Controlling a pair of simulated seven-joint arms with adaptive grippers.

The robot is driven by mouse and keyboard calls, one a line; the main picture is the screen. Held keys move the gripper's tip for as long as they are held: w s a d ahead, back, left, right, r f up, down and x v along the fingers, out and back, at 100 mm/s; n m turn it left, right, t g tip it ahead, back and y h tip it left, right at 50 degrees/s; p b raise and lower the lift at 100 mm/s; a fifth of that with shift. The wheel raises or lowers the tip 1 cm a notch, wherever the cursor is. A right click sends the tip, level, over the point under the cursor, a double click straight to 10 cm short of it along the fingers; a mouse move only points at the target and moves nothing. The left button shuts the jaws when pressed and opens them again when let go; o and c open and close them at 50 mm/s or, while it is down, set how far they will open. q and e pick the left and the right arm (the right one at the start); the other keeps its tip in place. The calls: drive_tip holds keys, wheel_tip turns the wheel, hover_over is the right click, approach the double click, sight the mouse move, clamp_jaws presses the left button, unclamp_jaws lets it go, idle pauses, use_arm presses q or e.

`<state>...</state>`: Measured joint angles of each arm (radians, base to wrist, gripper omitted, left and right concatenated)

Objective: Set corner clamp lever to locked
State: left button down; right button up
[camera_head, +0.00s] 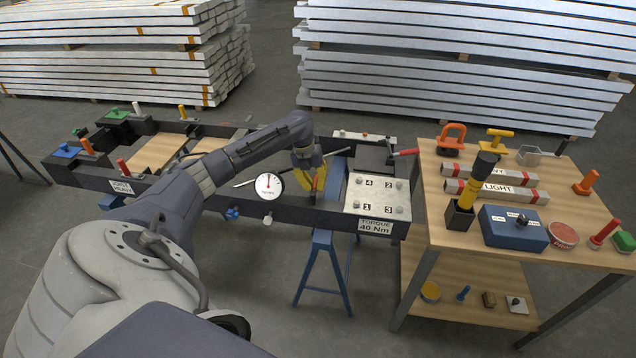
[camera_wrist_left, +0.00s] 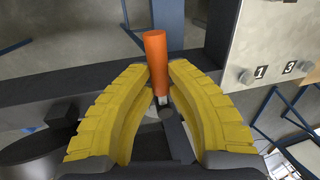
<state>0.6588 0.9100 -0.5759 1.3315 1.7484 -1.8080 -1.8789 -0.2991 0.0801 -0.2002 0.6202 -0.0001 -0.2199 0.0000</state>
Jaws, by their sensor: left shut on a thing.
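An orange-handled clamp lever (camera_wrist_left: 156,62) stands between my left gripper's (camera_wrist_left: 159,78) yellow fingers, upright in the left wrist view. The fingertips close on it from both sides around the lower end of the orange grip. A dark metal stem and pivot (camera_wrist_left: 174,128) show below. In the head view my left gripper (camera_head: 312,178) reaches down at the inner side of the dark frame (camera_head: 325,212); the lever there is mostly hidden by the fingers. The lever's base is partly covered, so its locked or unlocked state is unclear. My right gripper is out of view.
A torque plate (camera_head: 378,206) with numbered bolts is right of the gripper. A red-handled lever (camera_head: 405,152) is at the frame's right end. A round gauge (camera_head: 269,186) is in front of my arm. A wooden tool table (camera_head: 560,190) stands at right.

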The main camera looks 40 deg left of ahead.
use_arm(q)
drive_tip(key=shift+f, duration=0.1)
drive_tip(key=c, duration=1.3)
unclamp_jaws()
drive_tip(key=shift+r, duration=0.25)
wheel_tip(320, 180, up, 11)
drive_tip(key=s+a, duration=0.1)
drive_tip(key=a, duration=0.1)
drive_tip(key=shift+r, duration=0.2)
drive_tip(key=shift+s, duration=0.1)
